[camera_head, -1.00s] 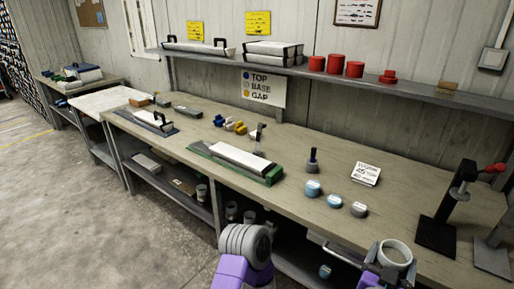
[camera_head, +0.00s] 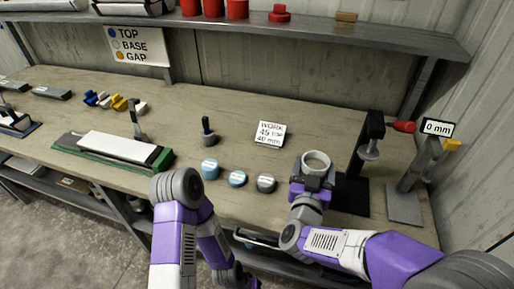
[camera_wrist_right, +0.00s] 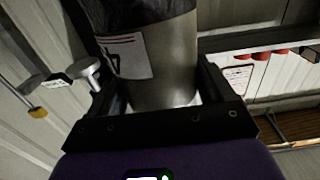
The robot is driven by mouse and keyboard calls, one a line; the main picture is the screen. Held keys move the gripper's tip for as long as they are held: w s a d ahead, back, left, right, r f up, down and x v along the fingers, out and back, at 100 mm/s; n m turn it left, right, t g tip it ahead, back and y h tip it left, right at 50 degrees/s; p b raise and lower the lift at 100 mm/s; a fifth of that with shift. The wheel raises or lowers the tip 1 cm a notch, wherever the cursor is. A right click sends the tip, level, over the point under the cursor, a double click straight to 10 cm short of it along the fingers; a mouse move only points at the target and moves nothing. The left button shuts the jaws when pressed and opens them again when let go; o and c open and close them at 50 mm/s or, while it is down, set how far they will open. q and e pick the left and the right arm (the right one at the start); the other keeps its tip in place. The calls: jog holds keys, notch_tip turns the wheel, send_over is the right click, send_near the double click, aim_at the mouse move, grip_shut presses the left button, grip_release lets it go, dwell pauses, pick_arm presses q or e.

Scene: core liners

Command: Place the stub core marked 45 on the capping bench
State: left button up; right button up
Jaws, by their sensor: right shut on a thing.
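My right gripper (camera_head: 314,182) is shut on a grey cylinder (camera_head: 317,165) with a pale rim, held upright at the front right of the bench. In the right wrist view this cylinder (camera_wrist_right: 175,70) stands between the fingers, with a white label whose dark mark is only partly readable. I cannot confirm the number 45 on it. The long wooden-topped bench (camera_head: 230,125) lies below; a card (camera_head: 270,134) on it reads "WORK 45 TOP 40 mm". My left arm shows at the front centre, but its gripper is not visible.
Two blue caps (camera_head: 209,169) and a grey one (camera_head: 265,184) lie left of the held cylinder. A black clamp stand (camera_head: 352,192) and a gauge reading 0 mm (camera_head: 437,128) stand to its right. A green tray (camera_head: 160,159) lies left.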

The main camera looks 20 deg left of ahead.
jog(key=shift+s+f, duration=0.15)
notch_tip(320, 180, down, 10)
jog(key=b, duration=0.3)
jog(key=shift+r+b, duration=0.25)
jog(key=shift+b, duration=0.15)
jog(key=shift+f, duration=0.1)
jog(key=o, duration=0.8)
jog(key=shift+f, duration=0.1)
jog(key=shift+o, duration=0.3)
